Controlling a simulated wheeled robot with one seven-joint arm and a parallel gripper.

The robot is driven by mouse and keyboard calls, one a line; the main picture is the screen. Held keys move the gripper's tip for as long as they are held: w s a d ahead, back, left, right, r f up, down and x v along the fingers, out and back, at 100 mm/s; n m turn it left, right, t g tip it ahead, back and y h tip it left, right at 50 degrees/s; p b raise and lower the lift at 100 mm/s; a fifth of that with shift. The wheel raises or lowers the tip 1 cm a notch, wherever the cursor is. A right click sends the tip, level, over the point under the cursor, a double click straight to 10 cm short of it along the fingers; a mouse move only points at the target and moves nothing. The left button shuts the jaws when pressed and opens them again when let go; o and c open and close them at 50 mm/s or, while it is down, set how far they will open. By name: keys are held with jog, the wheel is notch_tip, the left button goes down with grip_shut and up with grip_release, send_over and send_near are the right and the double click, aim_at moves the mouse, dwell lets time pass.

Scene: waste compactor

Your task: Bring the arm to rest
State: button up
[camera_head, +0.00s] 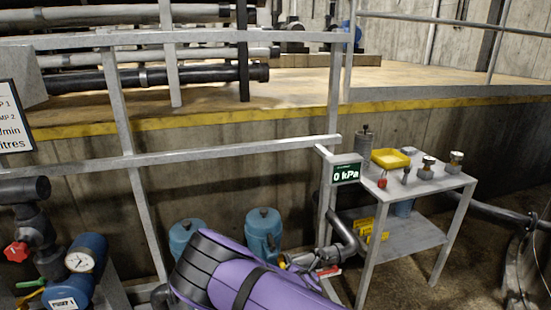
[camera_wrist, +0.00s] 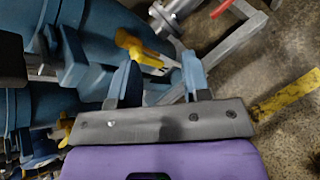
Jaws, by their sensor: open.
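My gripper (camera_wrist: 158,72) shows in the wrist view with its two blue-grey fingers apart. A yellow handle (camera_wrist: 137,46) shows just beyond the left finger and partly between the fingers; I cannot tell whether it touches them. Nothing is clearly gripped. In the head view my purple arm (camera_head: 235,278) crosses the bottom centre, in front of blue canisters (camera_head: 263,232). The fingers are not clear in that view.
A grey trolley (camera_head: 405,245) with a yellow tray (camera_head: 390,158) stands right, beside a 0 kPa display (camera_head: 347,173). Grey railings (camera_head: 230,152) run behind my arm. A blue pump with a gauge (camera_head: 82,262) stands lower left. Large blue bodies (camera_wrist: 95,30) crowd the wrist view's left; floor shows right.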

jog(key=s+d+r+m+g, duration=0.3)
jog(key=r+m, duration=0.4)
jog(key=r, duration=0.6)
jog(key=s+d+r+m+g, duration=0.1)
jog(key=s+d+r+m, duration=0.35)
jog(key=r, duration=0.75)
jog(key=s+d+r+m+g, duration=0.15)
jog(key=d+r+m, duration=0.35)
jog(key=r+m, duration=0.6)
jog(key=s+d+r+m+g+y, duration=0.1)
jog(key=s+d+r+m+y, duration=0.35)
jog(key=s+r, duration=1)
jog(key=s+d+r+m+h, duration=0.2)
jog(key=s, duration=0.6)
jog(key=s+d+r+m+h, duration=0.1)
jog(key=s+d+r+h, duration=0.1)
jog(key=s, duration=0.6)
jog(key=shift+d+r+m, duration=0.35)
jog(key=shift+r+m, duration=0.05)
